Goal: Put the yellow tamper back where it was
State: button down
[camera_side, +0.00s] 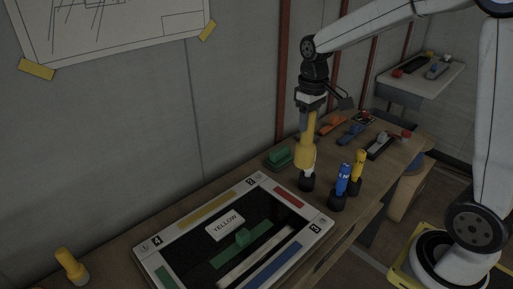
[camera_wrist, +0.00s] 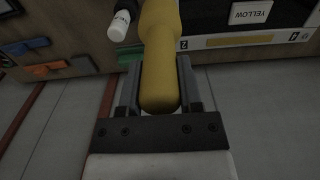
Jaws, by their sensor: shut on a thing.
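My gripper (camera_side: 306,122) is shut on a large yellow handle, which I take as the yellow tamper (camera_side: 305,153). It hangs nearly upright over the table, with a pale collar and a dark foot at its lower end. I cannot tell whether the foot touches the tabletop. In the wrist view the yellow tamper (camera_wrist: 160,70) lies between the two fingers of my gripper (camera_wrist: 158,85), and its far end runs out of the picture. A smaller yellow piece with a grey foot (camera_side: 70,264) stands tilted at the table's left end.
A framed board (camera_side: 143,258) with a YELLOW card (camera_side: 225,226) and coloured bars lies in front. A green block (camera_side: 280,157) sits left of the tamper. A blue piece (camera_side: 342,180) and a yellow piece (camera_side: 358,166) stand close on the right. Several small tools lie behind.

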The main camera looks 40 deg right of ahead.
notch_tip(320, 180, up, 4)
jog(key=shift+w+d+r, duration=0.1)
jog(key=shift+w+d, duration=0.1)
jog(key=shift+d, duration=0.15)
jog(key=w+d+m, duration=0.2)
jog(key=d, duration=0.8)
jog(key=w+d+m, duration=0.1)
jog(key=w+d, duration=0.2)
jog(key=d, duration=0.7)
notch_tip(320, 180, down, 17)
jog(key=shift+s+a+f, duration=0.2)
jog(key=shift+s+a, duration=0.05)
jog(key=shift+a, duration=0.1)
jog(key=shift+f, duration=2)
